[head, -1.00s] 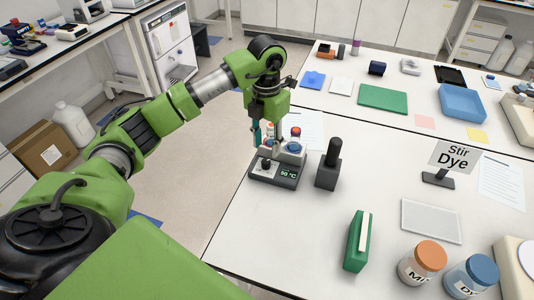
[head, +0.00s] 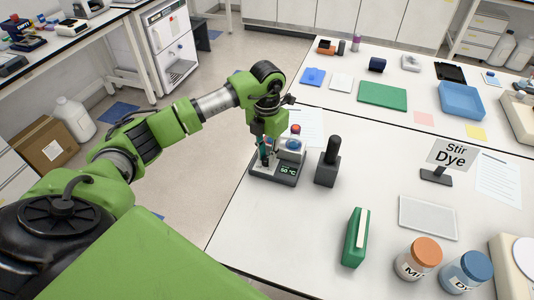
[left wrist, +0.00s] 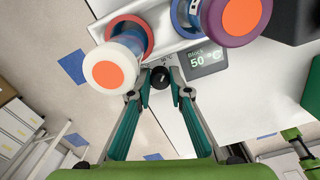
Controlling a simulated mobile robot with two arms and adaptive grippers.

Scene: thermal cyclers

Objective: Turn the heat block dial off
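The heat block (head: 287,181) sits near the left edge of the near table, with a lit display (left wrist: 207,58) reading 50 °C. Its small black dial (left wrist: 160,77) has a pale mark and sits left of the display in the left wrist view. My left gripper (left wrist: 161,80) points down at the panel, its teal fingers on either side of the dial with a visible gap between the tips. Whether the tips touch the dial is unclear. In the head view the left gripper (head: 264,153) hides the dial. My right gripper is not seen.
A white tube (left wrist: 110,70) and a purple tube (left wrist: 235,20), both orange-topped, stand in the block close to my fingers. A black upright device (head: 328,165) stands just right of the block. Clear table lies in front.

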